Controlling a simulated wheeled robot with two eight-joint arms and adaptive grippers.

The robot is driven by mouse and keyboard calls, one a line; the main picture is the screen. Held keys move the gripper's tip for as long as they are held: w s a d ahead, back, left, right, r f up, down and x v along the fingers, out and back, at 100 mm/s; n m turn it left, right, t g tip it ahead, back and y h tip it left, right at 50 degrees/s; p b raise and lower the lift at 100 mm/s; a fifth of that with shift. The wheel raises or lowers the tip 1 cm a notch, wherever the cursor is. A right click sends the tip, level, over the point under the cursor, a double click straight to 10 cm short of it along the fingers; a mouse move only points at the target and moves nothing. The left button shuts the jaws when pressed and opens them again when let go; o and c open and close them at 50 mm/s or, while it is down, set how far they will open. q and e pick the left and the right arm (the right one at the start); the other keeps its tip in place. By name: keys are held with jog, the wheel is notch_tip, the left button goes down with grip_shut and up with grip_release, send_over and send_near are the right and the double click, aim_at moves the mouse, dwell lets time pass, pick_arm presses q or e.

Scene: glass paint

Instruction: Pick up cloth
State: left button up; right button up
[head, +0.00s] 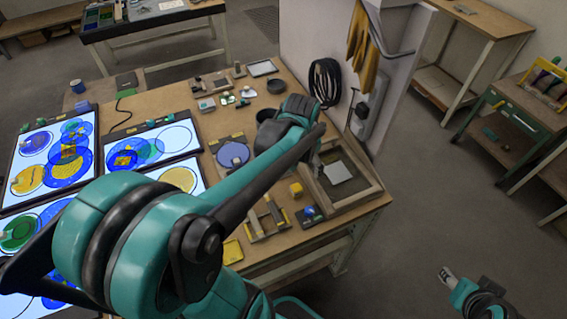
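A yellow cloth-like item (362,48), possibly the cloth or a pair of gloves, hangs on the upright side panel beyond the bench. A flat pale square (338,172) lies inside a wooden frame at the bench's right end; I cannot tell if it is fabric. My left arm reaches across the bench, and its gripper (313,160) is near the left side of that frame, mostly hidden behind my forearm. Its fingers cannot be made out. My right gripper (452,284) is low at the lower right, over the floor, away from the bench. Its finger opening is unclear.
The wooden bench (372,205) carries a round blue-violet disc (233,154), small jars, blocks and a yellow tray (232,252). Lit panels (155,146) with coloured glass circles fill the left. A black cable coil (325,82) hangs on the panel. Open floor (430,200) lies right.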

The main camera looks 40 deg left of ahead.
pick_arm(q)
jog(key=w+a+f+g+p, duration=0.1)
jog(key=a+f, duration=0.1)
jog(key=a, duration=0.1)
jog(key=w+a+f+m+g+p, duration=0.1)
jog(key=a+f, duration=0.1)
jog(key=a, duration=0.2)
jog(key=w+a+f+m+g+p, duration=0.1)
jog(key=a+f, duration=0.2)
jog(key=a, duration=0.1)
jog(key=shift+w+a+f+h, duration=0.1)
jog(key=shift+w+a+h, duration=0.2)
jog(key=shift+h, duration=0.1)
jog(key=shift+a+f+m, duration=0.1)
jog(key=shift+f+m, duration=0.2)
jog(key=f, duration=0.2)
jog(key=f+b, duration=0.1)
jog(key=f, duration=0.4)
jog(key=shift+d+f+b, duration=0.25)
jog(key=shift+f+b, duration=0.1)
jog(key=shift+r, duration=0.1)
jog(key=c, duration=1.2)
